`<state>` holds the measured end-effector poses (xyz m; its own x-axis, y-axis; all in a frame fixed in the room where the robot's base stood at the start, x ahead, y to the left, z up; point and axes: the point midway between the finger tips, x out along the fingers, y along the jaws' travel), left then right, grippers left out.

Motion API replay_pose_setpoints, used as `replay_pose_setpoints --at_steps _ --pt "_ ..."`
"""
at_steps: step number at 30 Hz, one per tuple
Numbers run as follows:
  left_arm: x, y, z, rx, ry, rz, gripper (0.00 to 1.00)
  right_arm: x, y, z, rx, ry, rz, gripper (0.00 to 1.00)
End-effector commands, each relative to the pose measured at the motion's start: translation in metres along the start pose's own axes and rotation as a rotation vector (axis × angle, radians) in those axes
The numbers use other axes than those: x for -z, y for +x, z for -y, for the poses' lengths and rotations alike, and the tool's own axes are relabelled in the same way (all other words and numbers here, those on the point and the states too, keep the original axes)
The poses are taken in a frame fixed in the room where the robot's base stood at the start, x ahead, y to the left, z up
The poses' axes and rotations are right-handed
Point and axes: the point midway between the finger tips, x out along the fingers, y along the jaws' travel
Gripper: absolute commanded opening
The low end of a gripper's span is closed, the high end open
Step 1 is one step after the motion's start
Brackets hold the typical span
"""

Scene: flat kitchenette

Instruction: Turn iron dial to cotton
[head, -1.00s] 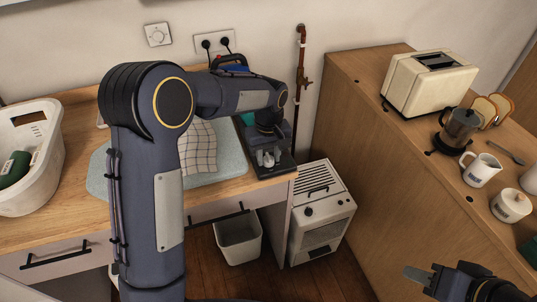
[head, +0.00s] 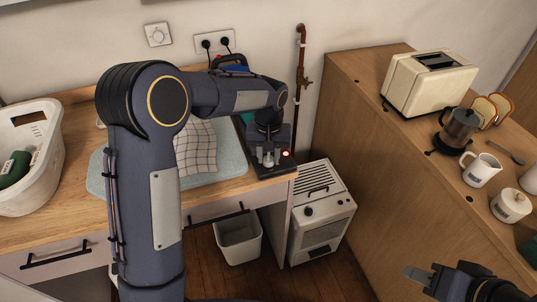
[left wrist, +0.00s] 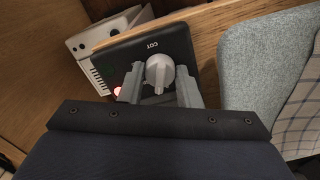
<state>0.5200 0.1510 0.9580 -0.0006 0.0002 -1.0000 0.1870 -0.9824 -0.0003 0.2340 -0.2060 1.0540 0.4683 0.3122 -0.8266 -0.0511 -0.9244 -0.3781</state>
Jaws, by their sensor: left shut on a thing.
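The iron dial (left wrist: 160,72) is a light grey round knob with a ridge, on a dark base plate (left wrist: 182,42) with pale letters that look like COT beside the dial. In the head view the base (head: 275,172) stands at the worktop's right front corner. My left gripper (head: 267,158) reaches down to it. In the left wrist view, the left gripper's fingers (left wrist: 160,90) are on both sides of the dial, shut on it. A red light (head: 286,153) glows beside the dial. My right gripper (head: 418,274) is at the lower right, away from the iron; its jaw opening is unclear.
A grey-blue pad (head: 232,170) with a checked cloth (head: 196,148) lies left of the base. A white basket (head: 38,178) stands far left. A white heater (head: 322,215) and a bin (head: 238,238) are below. A wooden cabinet (head: 375,130) with a toaster (head: 428,80) stands right.

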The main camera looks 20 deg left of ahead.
Motion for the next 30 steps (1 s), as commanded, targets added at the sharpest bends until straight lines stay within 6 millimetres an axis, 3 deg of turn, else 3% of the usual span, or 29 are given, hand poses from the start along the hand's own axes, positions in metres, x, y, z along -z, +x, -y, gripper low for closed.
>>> replay_pose_setpoints --at_steps 30 --pt "0.0004 -0.0017 -0.0001 -0.001 0.967 -0.002 0.07 0.0030 -0.0060 0.0028 0.000 0.000 0.000 0.36"
